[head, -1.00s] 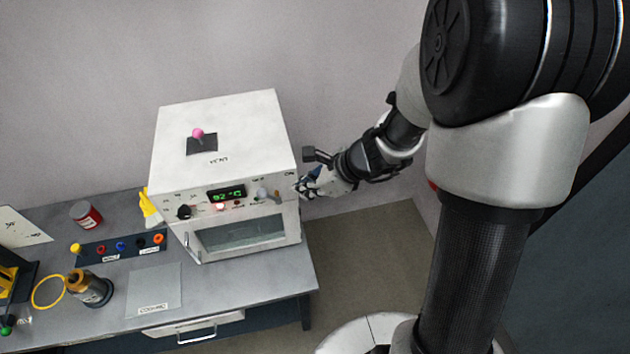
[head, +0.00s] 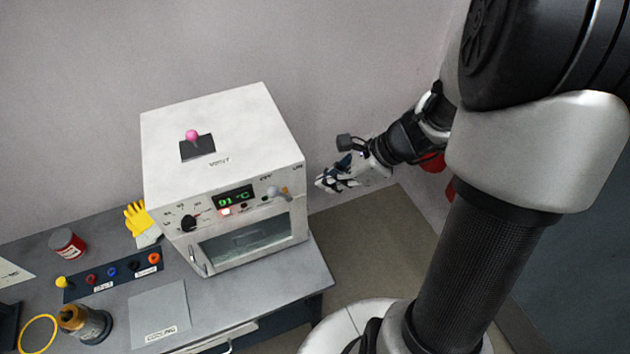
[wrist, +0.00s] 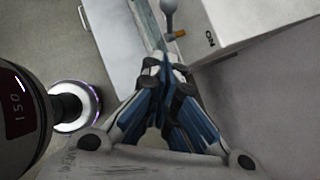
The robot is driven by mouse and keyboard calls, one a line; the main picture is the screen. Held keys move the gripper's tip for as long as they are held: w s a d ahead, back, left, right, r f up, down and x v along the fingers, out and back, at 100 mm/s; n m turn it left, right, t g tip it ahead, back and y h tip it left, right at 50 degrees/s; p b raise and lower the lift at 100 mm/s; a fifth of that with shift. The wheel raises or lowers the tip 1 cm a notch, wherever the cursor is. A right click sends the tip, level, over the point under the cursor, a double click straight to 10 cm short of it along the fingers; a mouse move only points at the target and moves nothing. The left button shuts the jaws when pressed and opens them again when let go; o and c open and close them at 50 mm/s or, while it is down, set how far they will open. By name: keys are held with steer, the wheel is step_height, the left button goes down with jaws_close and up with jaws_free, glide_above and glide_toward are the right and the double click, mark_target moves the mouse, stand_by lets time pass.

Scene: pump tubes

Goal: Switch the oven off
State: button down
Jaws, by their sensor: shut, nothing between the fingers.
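The white oven (head: 225,125) stands on the bench, its front panel facing me. A green display (head: 233,197) is lit and seems to read about 91 °C, with a red light (head: 226,211) below it. A black dial (head: 188,223) is at the panel's left. A grey ball-ended lever (head: 274,192) and a small orange switch stub (head: 285,190) are at its right. The stub (wrist: 177,35) shows beside an "ON" label in the wrist view. My gripper (head: 322,183) is shut and empty, right of the oven and apart from it; its fingers (wrist: 164,68) point toward the stub's side.
The bench (head: 290,285) holds a yellow glove (head: 136,217), a red jar (head: 67,244), a panel with coloured knobs (head: 113,272), a brown bottle (head: 85,321) and a yellow ring (head: 38,334). A pink ball-topped lever (head: 192,136) stands on the oven top. Floor right of the bench is clear.

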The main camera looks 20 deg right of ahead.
mark_target(279, 194)
steer(key=w+a+f+b, duration=0.1)
steer(key=w+a+f, duration=0.4)
steer(key=a+f, duration=0.1)
steer(key=shift+a+f+b, duration=0.15)
steer(key=shift+a+b, duration=0.15)
steer(key=shift+a, duration=0.3)
steer(key=shift+w+a+b, duration=0.2)
steer(key=shift+a+b, duration=0.1)
steer(key=shift+a, duration=0.35)
steer(key=shift+d, duration=0.1)
